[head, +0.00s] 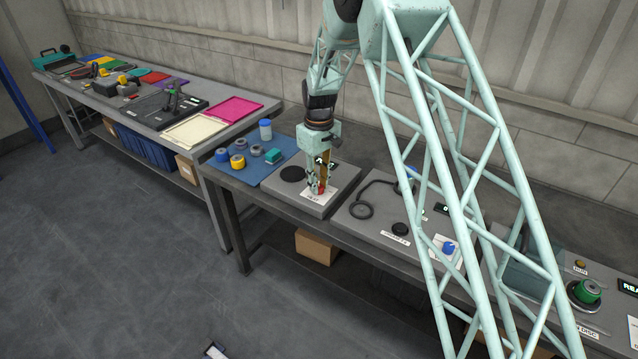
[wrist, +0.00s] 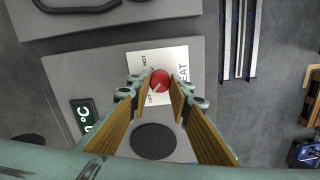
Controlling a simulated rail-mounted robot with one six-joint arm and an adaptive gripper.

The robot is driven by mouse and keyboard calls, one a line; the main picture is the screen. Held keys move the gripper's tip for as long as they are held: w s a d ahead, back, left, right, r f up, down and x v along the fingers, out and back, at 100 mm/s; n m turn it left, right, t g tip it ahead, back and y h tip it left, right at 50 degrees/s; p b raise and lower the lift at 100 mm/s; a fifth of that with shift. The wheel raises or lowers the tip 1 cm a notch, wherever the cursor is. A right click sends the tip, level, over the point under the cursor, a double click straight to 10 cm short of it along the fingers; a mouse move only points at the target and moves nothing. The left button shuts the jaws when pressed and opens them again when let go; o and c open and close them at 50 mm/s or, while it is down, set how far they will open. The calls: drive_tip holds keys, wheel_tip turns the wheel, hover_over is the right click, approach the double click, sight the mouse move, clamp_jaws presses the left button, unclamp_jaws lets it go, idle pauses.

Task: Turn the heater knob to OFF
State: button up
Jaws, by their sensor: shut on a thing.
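The heater knob (wrist: 160,80) is red and round. It sits on a white label plate (wrist: 180,57) with the words HOT, OFF and HEAT. My gripper (wrist: 160,84) is shut on the knob, one fingertip on each side. In the head view my gripper (head: 317,189) points down at the front of the grey heater unit (head: 341,182), and its fingers mostly hide the knob. The knob's exact pointer direction is too small to tell. The heater's dark round plate (wrist: 153,141) is empty, and a display (wrist: 85,113) shows °C.
A blue mat (head: 248,171) with several small items lies left of the heater. A grey unit with a black looped part (head: 361,211) stands to the right. My arm hides part of the bench on the right. The floor in front is mostly clear.

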drive_tip(key=shift+n, duration=1.3)
drive_tip(key=o, duration=0.9)
drive_tip(key=shift+r, duration=0.15)
wheel_tip(320, 180, up, 12)
drive_tip(key=shift+f, duration=0.1)
